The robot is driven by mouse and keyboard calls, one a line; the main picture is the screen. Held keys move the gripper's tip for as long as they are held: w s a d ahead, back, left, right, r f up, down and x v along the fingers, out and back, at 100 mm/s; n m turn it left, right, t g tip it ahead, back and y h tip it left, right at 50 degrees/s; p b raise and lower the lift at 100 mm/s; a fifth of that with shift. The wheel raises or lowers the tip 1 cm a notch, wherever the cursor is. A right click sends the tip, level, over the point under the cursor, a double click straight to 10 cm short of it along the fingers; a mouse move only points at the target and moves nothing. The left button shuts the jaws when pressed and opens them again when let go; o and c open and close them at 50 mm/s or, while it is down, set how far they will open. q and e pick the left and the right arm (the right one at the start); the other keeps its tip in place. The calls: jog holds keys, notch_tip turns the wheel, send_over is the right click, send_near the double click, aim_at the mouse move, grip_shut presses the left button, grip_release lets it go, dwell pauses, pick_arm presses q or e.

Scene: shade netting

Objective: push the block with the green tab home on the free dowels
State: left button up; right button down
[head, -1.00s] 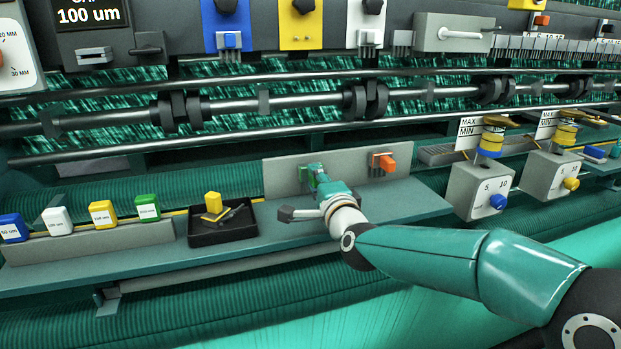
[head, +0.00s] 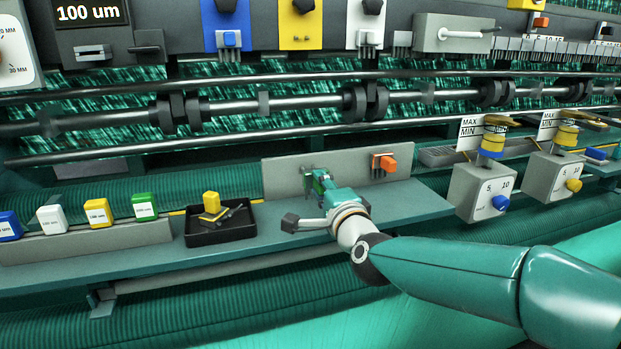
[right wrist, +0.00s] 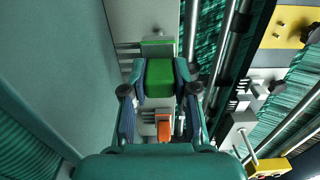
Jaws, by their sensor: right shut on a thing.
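My right gripper (head: 318,184) is in front of the grey upright plate (head: 282,182). In the right wrist view its fingers (right wrist: 160,82) are shut on the green tab (right wrist: 160,74), one on each side. The block with the green tab (right wrist: 157,47) shows just beyond the fingers, mostly hidden by the tab. Thin pins (right wrist: 127,48) show at its left side in that view. I cannot tell how far the block sits on its dowels. A block with an orange tab (head: 386,163) is on the plate to the right. My left gripper is not in view.
A black tray (head: 232,233) with a yellow-topped piece lies on the shelf left of my gripper. Blue, white, yellow and green labelled blocks (head: 97,212) stand farther left. Grey dial boxes (head: 480,193) stand at right. Rollers (head: 265,103) run above the plate.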

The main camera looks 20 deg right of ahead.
dwell(0.3)
jog(key=shift+s+b, duration=0.6)
jog(key=shift+s, duration=0.55)
jog(key=shift+s+d, duration=0.1)
jog(key=shift+s, duration=0.75)
